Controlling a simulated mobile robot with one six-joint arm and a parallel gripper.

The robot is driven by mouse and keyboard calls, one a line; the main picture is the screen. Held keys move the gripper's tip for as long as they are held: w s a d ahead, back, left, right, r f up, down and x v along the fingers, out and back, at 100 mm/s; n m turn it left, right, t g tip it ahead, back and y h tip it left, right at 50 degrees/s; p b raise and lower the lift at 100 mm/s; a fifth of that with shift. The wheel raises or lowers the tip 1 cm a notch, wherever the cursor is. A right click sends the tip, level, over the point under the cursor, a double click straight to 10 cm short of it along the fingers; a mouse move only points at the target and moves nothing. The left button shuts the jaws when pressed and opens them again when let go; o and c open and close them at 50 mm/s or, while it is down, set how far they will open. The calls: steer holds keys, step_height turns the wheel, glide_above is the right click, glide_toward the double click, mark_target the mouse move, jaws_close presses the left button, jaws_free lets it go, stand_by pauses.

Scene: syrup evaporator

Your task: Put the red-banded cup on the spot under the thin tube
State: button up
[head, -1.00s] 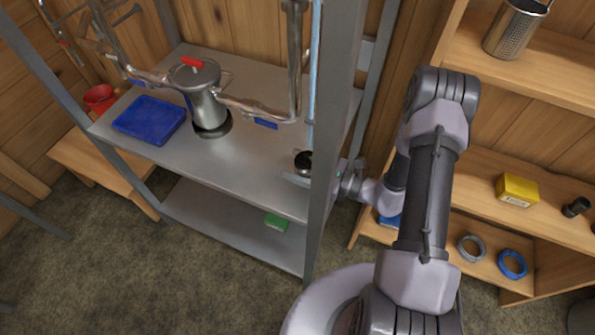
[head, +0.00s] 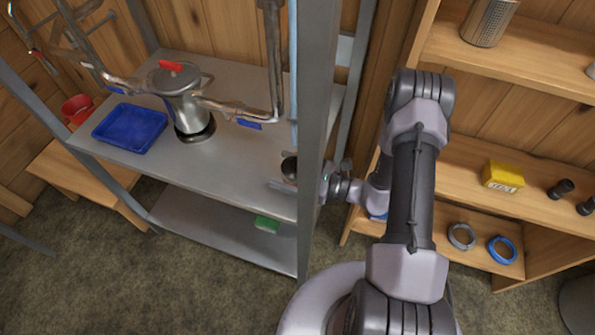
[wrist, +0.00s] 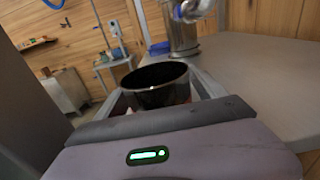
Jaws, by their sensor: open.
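A dark cup (head: 289,169) sits at the right end of the steel shelf, partly hidden by the front post. In the wrist view the cup (wrist: 158,84) stands upright between the fingers, showing its dark inside; its red band cannot be made out clearly. My gripper (head: 284,183) is open around the cup, with a finger on either side; the fingers also show in the wrist view (wrist: 160,94). The thin pale-blue tube (head: 293,70) hangs vertically, its lower end just above the cup in the head view. The spot itself is hidden.
The steel shelf (head: 225,165) also carries a lidded metal pot (head: 182,105) and a blue tray (head: 130,128). Copper pipes (head: 235,108) cross above it. The grey post (head: 313,150) stands close to my wrist. A wooden shelf (head: 465,165) is at right.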

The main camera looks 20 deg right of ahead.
steer(key=p+v, duration=0.1)
steer(key=v, duration=1)
steer(key=shift+s+d, duration=0.2)
steer(key=shift+d, duration=0.1)
